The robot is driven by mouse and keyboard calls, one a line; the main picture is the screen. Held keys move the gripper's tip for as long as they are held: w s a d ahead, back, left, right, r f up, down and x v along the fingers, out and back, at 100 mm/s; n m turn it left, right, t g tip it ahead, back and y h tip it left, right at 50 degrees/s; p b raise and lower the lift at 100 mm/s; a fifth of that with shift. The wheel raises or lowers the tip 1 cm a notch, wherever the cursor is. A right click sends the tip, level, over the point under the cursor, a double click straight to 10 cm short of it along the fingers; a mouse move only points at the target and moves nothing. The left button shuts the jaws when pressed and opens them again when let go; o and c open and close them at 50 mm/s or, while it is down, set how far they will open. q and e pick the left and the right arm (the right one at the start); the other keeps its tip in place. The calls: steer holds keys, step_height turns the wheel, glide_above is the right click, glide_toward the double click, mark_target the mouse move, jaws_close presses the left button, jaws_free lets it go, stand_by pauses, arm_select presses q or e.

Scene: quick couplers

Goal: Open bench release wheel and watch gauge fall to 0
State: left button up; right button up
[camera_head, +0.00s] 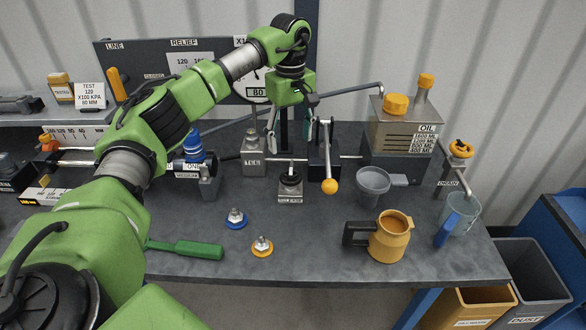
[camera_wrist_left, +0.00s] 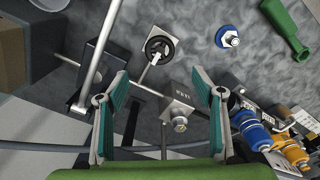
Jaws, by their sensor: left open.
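The release wheel (camera_head: 291,178) is a small black handwheel on a block labelled RELEASE, at the middle of the bench. It also shows in the left wrist view (camera_wrist_left: 160,48), upper middle. My left gripper (camera_head: 290,132) points down above and behind the wheel. Its teal fingers are apart and empty in the left wrist view (camera_wrist_left: 162,82), with the wheel beyond the fingertips. The gauge (camera_head: 248,90) on the back panel is largely hidden by my left arm. A bit of its white face and an "80" show, but I cannot read the needle. My right gripper is not in view.
A metal tee block (camera_head: 254,161) stands left of the wheel. A pump lever with an orange ball (camera_head: 330,187) stands close right. A grey funnel (camera_head: 373,182), orange jug (camera_head: 391,238) and green tool (camera_head: 186,249) are around. The front middle of the bench is mostly clear.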

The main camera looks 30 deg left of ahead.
arm_select(q)
steer(key=p, duration=0.1)
glide_above(291, 175)
step_height(291, 175, down, 6)
steer(key=shift+s+a+r, duration=0.1)
steer(key=shift+r, duration=0.05)
step_height(291, 175, down, 4)
steer(key=shift+f+p, duration=0.15)
steer(key=shift+p, duration=0.45)
steer(key=shift+f, duration=0.75)
steer(key=c, duration=1.1)
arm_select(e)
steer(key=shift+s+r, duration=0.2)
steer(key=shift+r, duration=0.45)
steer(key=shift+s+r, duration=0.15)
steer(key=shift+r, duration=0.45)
